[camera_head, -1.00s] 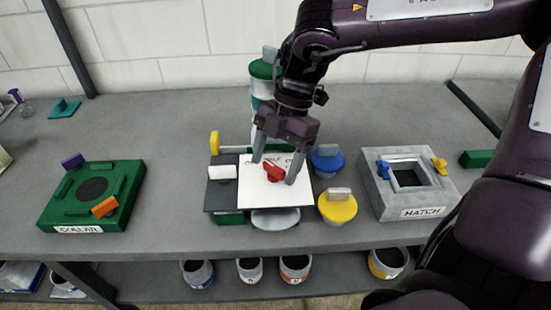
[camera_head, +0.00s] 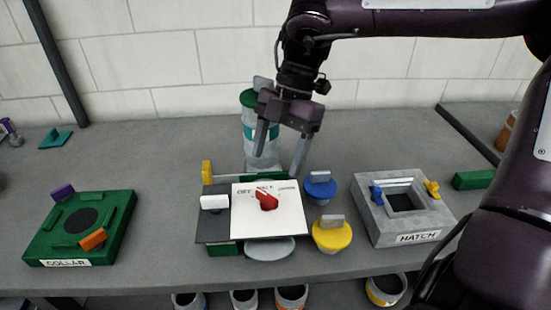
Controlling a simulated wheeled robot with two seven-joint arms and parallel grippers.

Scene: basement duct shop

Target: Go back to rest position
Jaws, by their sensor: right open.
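My right gripper (camera_head: 282,158) is open and empty. It hangs above the back edge of a white plate (camera_head: 287,224) that carries a red knob (camera_head: 266,200). The fingers are apart from the knob. The plate has printed lettering, including "OFF", along its back edge. My right arm comes in from the right, across the top of the view. My left gripper does not show.
A grey box marked HATCH (camera_head: 424,222) stands at right, a green COLLAR block (camera_head: 116,223) at left. Blue (camera_head: 320,188) and yellow (camera_head: 331,237) lids lie beside the plate. A green-topped canister (camera_head: 250,132) stands behind.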

